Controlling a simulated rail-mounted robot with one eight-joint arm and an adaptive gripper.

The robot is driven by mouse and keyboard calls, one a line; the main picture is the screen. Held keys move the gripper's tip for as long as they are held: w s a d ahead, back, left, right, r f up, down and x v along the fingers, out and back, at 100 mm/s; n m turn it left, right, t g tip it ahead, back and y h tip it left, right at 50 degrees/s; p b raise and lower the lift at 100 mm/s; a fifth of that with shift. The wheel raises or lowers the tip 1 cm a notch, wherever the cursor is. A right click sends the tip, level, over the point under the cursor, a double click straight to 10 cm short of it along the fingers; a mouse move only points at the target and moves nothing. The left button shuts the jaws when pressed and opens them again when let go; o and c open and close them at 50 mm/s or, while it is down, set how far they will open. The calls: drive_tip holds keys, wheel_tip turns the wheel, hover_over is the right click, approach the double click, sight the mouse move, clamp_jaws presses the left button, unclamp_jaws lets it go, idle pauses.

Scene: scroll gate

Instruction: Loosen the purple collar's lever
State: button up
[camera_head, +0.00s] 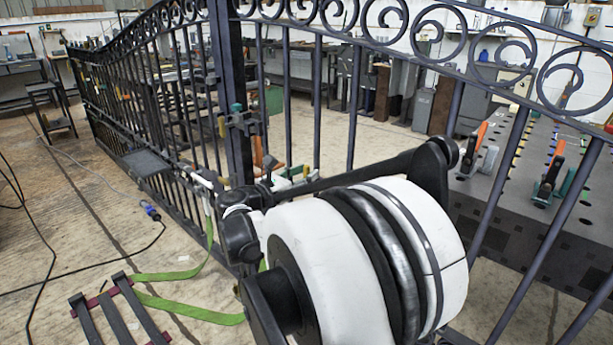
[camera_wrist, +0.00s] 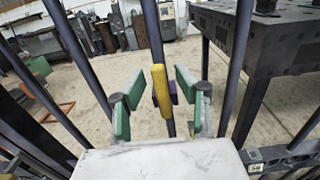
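In the wrist view, the purple collar (camera_wrist: 173,98) sits around an upright dark gate bar (camera_wrist: 152,32). Its yellow lever (camera_wrist: 160,91) stands nearly upright in front of the bar and hides part of the collar. My gripper (camera_wrist: 159,95) is open, with green-padded fingers to the left and right of the lever. There is a clear gap on both sides, and neither finger seems to touch it. I cannot tell whether the fingertips reach as far as the lever.
The dark scroll gate (camera_head: 228,75) runs across the head view, with bars close around my arm. A fitting with teal and yellow parts (camera_head: 238,121) is on its thick post. A dark worktable (camera_head: 520,190) with clamps stands behind the gate. Green straps (camera_head: 190,312) lie on the floor.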

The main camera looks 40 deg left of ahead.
drive_tip(key=shift+w, duration=0.4)
drive_tip(key=shift+c, duration=0.2)
clamp_jaws()
